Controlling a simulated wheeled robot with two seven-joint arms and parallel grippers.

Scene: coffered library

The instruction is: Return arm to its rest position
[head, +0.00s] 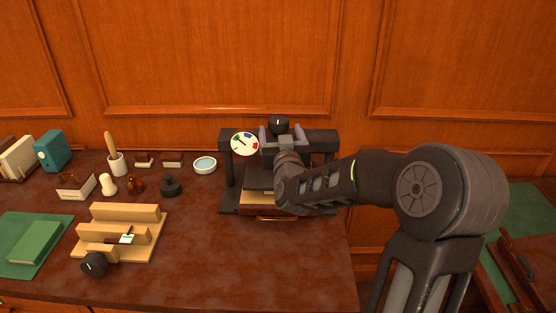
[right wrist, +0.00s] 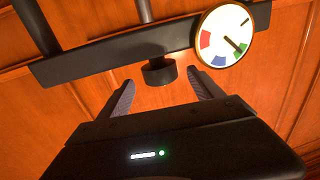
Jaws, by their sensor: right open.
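My right arm reaches in from the right to a dark press frame (head: 230,175) at the back of the desk. My right gripper (head: 281,134) is open near the frame's crossbar, with a finger to each side of the black knob (head: 279,123) in the head view. In the right wrist view the two fingers (right wrist: 161,92) are spread and empty. The knob (right wrist: 159,73) lies beyond them, between their tips in the picture, and no contact shows. The lower middle of the press is partly hidden by my arm. My left gripper is not in view.
A round dial (head: 244,144) with coloured patches sits at the press's left. The desk's front middle (head: 260,265) is clear.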

